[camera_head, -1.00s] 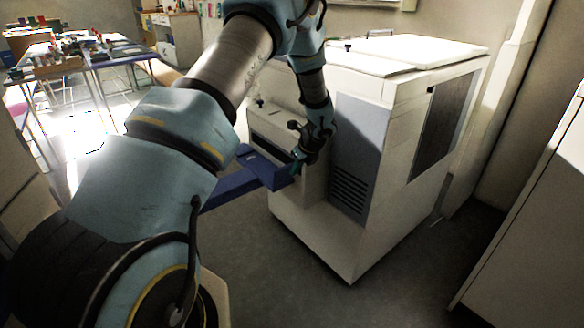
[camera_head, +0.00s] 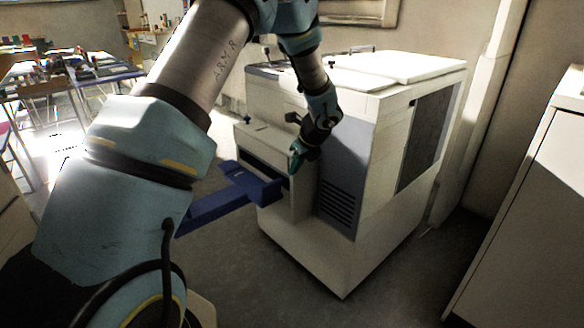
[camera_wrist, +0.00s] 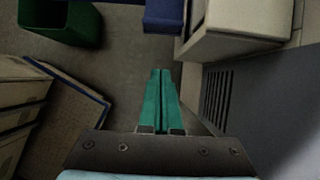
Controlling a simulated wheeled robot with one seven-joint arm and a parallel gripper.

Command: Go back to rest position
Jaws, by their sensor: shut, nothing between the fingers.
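My gripper (camera_head: 295,160) hangs at the end of my arm, in front of the white machine (camera_head: 385,190). In the wrist view its two green fingers (camera_wrist: 160,104) lie side by side with no gap to speak of, and nothing is between them. Bare floor shows beyond the fingertips. In the head view the gripper is close to the machine's front opening and the blue tray-like part (camera_head: 240,185) there; whether it touches them I cannot tell.
A white cabinet (camera_head: 525,215) stands at the right. Tables with several items (camera_head: 85,70) are at the back left. The wrist view shows a green bin (camera_wrist: 62,22), stacked boxes (camera_wrist: 20,85) and the grey vented panel (camera_wrist: 235,100). Floor is open before the machine.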

